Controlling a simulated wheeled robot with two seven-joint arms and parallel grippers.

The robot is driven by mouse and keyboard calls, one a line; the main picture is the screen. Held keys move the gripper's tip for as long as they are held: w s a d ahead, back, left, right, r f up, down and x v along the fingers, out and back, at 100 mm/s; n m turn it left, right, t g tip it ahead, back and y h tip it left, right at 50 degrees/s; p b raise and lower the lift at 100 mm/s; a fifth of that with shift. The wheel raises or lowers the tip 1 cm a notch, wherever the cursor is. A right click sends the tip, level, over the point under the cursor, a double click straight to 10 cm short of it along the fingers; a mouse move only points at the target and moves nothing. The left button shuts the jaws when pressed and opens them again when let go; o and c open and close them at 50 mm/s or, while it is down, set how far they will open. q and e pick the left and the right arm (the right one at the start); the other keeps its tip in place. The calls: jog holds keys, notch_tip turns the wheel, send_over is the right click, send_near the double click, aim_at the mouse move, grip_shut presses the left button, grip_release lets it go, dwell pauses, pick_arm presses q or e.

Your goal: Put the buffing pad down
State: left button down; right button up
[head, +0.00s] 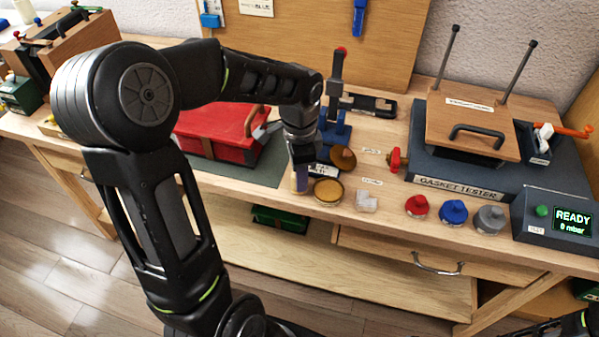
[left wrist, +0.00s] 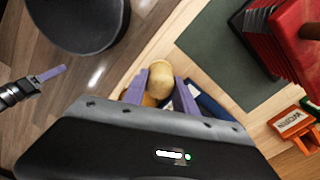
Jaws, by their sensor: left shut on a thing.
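My left gripper (head: 299,182) reaches down at the front edge of the workbench, with its purple fingers beside a round tin of golden-brown stuff (head: 328,190). In the left wrist view the fingers (left wrist: 160,88) are shut on a tan rounded knob (left wrist: 160,76), which looks like the buffing pad's handle. The pad's underside is hidden, so I cannot tell whether it touches the bench. What looks like my right gripper (left wrist: 48,76) shows at the left edge of the left wrist view, its jaw state unclear.
A brown round piece (head: 342,158) stands behind the tin. The red bellows (head: 215,135) lie left on a green mat (head: 262,172). The gasket tester (head: 462,188) stands right.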

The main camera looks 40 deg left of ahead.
pick_arm(q)
jog(key=shift+f, duration=0.2)
jog(key=c, duration=1)
grip_release()
jog(key=shift+r, duration=0.15)
notch_tip(320, 180, up, 12)
dwell(0.3)
